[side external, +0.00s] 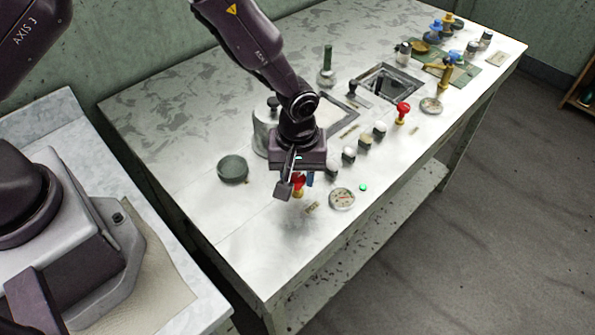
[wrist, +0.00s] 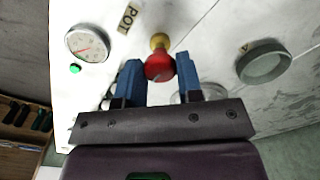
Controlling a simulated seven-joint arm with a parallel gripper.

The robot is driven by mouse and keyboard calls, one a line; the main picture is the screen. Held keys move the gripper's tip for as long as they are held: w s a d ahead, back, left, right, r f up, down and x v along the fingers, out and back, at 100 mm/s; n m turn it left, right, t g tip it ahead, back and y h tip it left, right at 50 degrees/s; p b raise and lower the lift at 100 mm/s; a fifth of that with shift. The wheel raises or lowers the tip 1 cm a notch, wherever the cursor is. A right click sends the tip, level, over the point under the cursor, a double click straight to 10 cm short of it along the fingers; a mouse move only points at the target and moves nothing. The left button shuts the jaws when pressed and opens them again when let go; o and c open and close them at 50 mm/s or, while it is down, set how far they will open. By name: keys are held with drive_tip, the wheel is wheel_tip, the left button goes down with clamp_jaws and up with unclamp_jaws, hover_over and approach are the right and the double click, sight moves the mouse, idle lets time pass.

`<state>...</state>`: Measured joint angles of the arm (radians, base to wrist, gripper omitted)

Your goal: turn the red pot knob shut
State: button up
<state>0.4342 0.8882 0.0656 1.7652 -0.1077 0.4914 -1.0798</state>
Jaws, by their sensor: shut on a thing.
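The red pot knob (wrist: 159,66) has a yellow base and stands beside a label reading POT (wrist: 129,18). My gripper (wrist: 160,74) has its blue fingers on either side of the knob and is shut on it. In the side view, the knob (side external: 299,184) is partly hidden by my gripper (side external: 297,181), which points down at the table. The angle of the knob's turn cannot be told.
A round dial gauge (side external: 342,198) and a green light (side external: 363,187) are right of the knob. A grey-green bowl (side external: 232,169) stands to the left. Several small knobs and a second red knob (side external: 403,108) lie farther back. The table's near left corner is clear.

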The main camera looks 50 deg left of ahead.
sight(298, 177)
drive_tip(key=m, duration=0.4)
drive_tip(key=shift+m, duration=0.4)
drive_tip(key=m, duration=0.4)
drive_tip(key=shift+m, duration=0.3)
drive_tip(key=m, duration=0.4)
drive_tip(key=shift+m, duration=2.2)
drive_tip(key=o, duration=0.9)
drive_tip(key=shift+r, duration=0.1)
wheel_tip(298, 177, up, 13)
drive_tip(key=shift+f, duration=0.1)
